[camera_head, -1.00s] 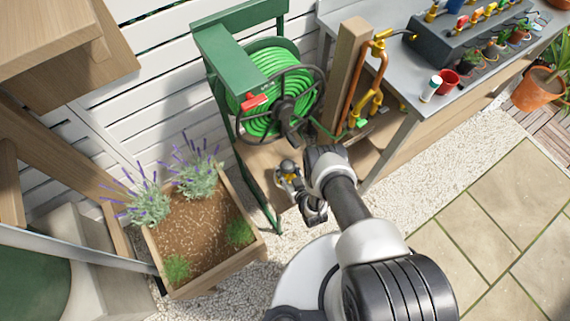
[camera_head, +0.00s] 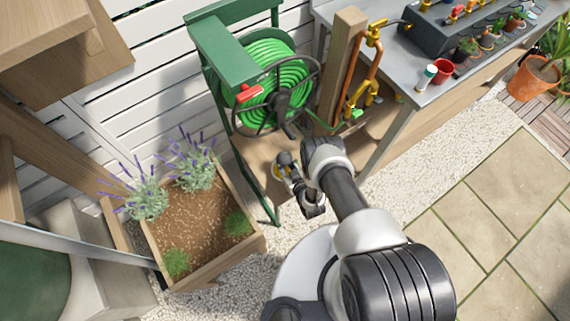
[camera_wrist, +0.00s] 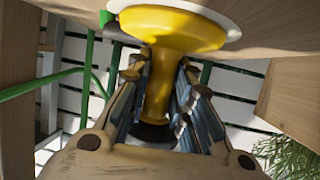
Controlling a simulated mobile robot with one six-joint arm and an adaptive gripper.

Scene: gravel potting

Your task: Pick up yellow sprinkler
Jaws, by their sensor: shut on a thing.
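The yellow sprinkler (camera_wrist: 161,85) fills the middle of the wrist view. It has a wide yellow round head and a narrower yellow stem with a dark end. My gripper (camera_wrist: 158,95) is shut on the stem, with fingers on both sides of it. In the head view the sprinkler (camera_head: 284,159) shows small, as a dark and yellow tip beside my gripper (camera_head: 292,172), low in front of the green reel stand. My wrist hides part of the surroundings there.
A green hose reel (camera_head: 268,85) on a green stand (camera_head: 262,175) is close behind my gripper. A wooden planter (camera_head: 210,262) with lavender is at the left. A wooden post (camera_head: 343,60) with copper pipe and a grey bench (camera_head: 440,85) are at the right. Gravel (camera_head: 440,145) lies clear beyond.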

